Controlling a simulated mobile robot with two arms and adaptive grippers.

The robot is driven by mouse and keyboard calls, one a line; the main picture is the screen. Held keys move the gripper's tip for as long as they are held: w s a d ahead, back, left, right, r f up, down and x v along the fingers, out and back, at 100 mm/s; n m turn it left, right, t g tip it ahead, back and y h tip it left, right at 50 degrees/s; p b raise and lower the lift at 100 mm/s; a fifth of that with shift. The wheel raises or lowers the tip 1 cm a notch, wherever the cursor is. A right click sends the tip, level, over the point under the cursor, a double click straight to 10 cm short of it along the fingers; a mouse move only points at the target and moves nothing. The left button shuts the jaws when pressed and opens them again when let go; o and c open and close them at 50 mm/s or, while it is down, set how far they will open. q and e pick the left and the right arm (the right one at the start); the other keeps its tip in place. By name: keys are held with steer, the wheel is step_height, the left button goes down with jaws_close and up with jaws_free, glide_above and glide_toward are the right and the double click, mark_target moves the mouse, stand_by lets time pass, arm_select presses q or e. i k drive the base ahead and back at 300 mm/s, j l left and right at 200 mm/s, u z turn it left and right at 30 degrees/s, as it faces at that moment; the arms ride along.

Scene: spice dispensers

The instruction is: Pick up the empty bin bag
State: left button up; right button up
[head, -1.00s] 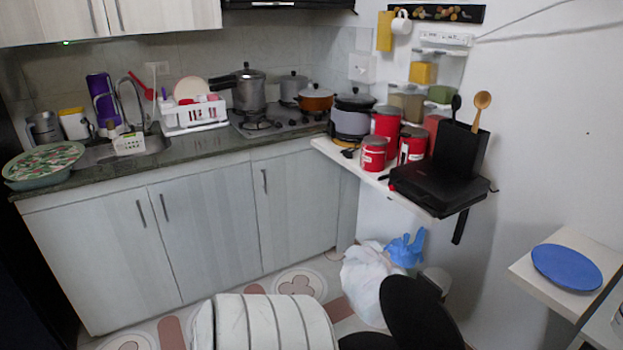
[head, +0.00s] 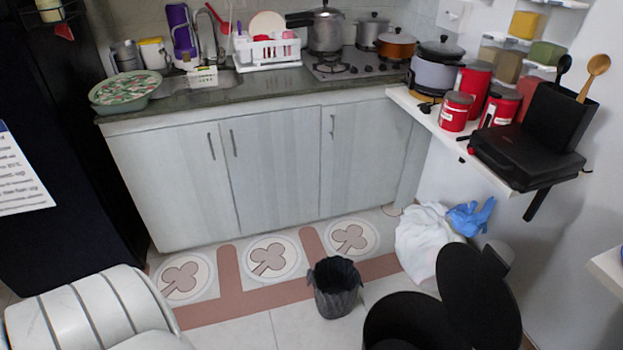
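A small dark grey bin bag (head: 336,303) stands open and upright on the floor tiles in the head view. Its rim is crumpled and its inside is dark, with nothing visible in it. I cannot tell whether a small bin is under it. Neither of my grippers is in view.
A black bin (head: 390,325) with a raised lid (head: 478,300) stands right of the bag. A white bag (head: 425,240) and a blue bag (head: 470,215) lie by the wall. A white ribbed shape (head: 75,315) fills the bottom left.

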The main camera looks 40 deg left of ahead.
mark_target(336, 282)
steer(key=u, duration=1.1)
steer(key=i+j+z, duration=0.1)
